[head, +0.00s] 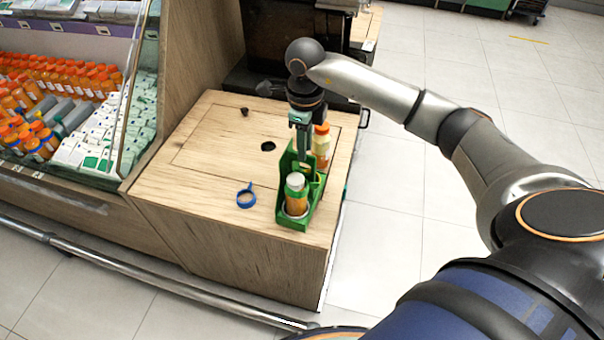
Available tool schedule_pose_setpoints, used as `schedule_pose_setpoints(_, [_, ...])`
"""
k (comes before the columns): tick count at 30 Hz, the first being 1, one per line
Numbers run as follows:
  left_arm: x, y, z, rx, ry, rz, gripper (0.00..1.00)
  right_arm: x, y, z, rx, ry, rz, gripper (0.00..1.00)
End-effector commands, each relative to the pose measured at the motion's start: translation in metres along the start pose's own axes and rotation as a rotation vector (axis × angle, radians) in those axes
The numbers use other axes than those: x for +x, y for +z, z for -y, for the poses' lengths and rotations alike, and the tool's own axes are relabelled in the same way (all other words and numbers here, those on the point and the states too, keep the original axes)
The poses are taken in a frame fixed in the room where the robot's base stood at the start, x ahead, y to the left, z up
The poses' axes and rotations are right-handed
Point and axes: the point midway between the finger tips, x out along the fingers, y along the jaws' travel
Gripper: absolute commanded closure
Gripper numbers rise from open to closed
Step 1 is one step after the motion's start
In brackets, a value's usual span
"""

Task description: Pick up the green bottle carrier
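The green bottle carrier (312,207) stands on the wooden counter near its right edge. It holds bottles of orange juice: one with a grey-white cap (296,197) at the front and one with an orange cap (321,148) at the back. My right gripper (303,158) points down at the upper middle of the carrier, between these bottles. Its fingers overlap the carrier's middle part in the picture. Whether they are shut on it cannot be told at this size. My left gripper is not in view.
The wooden counter (190,185) is mostly clear left of the carrier. A blue ring-shaped item (246,196) lies there, with a dark hole (268,146) and a small dark object (244,112) further back. A shelf of bottles and cartons stands left. Tiled floor lies right.

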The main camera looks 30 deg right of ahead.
Motion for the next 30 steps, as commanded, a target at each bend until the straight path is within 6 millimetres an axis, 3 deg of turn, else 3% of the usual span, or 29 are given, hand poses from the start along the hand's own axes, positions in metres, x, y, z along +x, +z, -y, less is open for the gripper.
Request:
schedule_pose_setpoints(5, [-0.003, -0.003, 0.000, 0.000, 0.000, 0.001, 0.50, 0.013, 0.002, -0.001, 0.000, 0.004, -0.001, 0.72])
schedule_pose_setpoints(12, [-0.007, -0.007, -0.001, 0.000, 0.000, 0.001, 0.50, 0.049, 0.007, 0.001, 0.000, 0.003, -0.001, 0.72])
schedule_pose_setpoints(22, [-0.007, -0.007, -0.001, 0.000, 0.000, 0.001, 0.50, 0.056, 0.007, 0.001, -0.001, 0.001, 0.001, 0.72])
schedule_pose_setpoints(30, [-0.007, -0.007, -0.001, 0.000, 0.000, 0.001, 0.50, 0.056, 0.007, 0.001, -0.001, 0.001, 0.001, 1.00])
